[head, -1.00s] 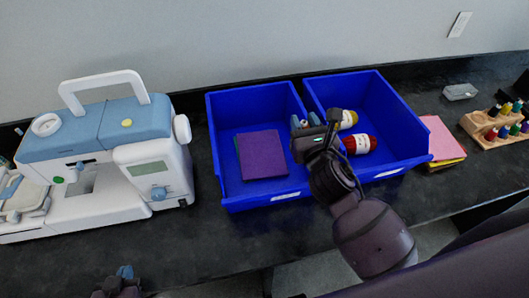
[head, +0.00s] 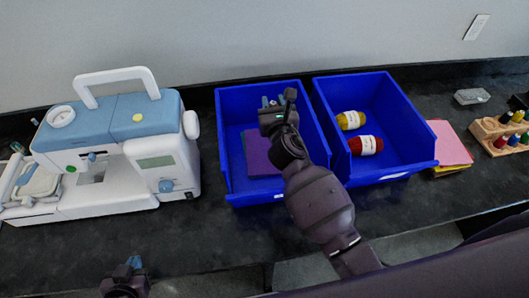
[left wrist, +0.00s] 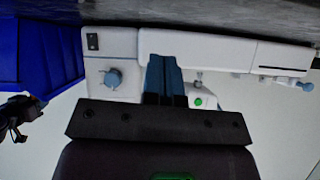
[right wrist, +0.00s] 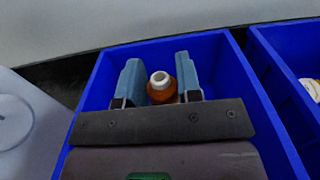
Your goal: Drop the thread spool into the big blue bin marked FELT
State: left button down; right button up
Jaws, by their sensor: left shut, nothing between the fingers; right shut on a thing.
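The thread spool (right wrist: 161,88), orange-brown with a pale top, is between the blue fingers of my right gripper (right wrist: 160,82) in the right wrist view. In the head view this gripper (head: 271,104) is above the left blue bin (head: 232,125), and the spool cannot be made out. The bin holds a purple felt sheet (head: 258,155) and has a white front label too small to read. The bin's walls also surround the gripper in the right wrist view (right wrist: 98,95). My left gripper (head: 134,264) is shut and empty near the counter's front edge.
A second blue bin (head: 412,135) to the right holds yellow yarn (head: 351,120) and red yarn (head: 366,145). A blue-and-white sewing machine (head: 165,135) stands left of the bins. Pink sheets (head: 450,143) and a wooden spool rack (head: 490,132) are at the right.

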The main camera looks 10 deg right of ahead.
pick_arm(q)
jog(key=shift+w+f, duration=0.1)
jog(key=shift+f, duration=0.2)
pick_arm(e)
jog(key=shift+f, duration=0.75)
pick_arm(q)
jog(key=shift+f+b, duration=0.25)
jog(key=shift+b, duration=0.4)
pick_arm(e)
jog(key=shift+f, duration=0.3)
pick_arm(q)
jog(key=shift+w+d+b, duration=0.1)
jog(key=shift+w+b, duration=0.45)
jog(key=shift+b, duration=0.05)
pick_arm(e)
jog(key=shift+f, duration=0.6)
jog(key=o, duration=1)
pick_arm(q)
jog(key=shift+f, duration=0.1)
pick_arm(e)
jog(key=s, duration=1.1)
jog(key=shift+r, duration=0.1)
jog(key=shift+w, duration=0.1)
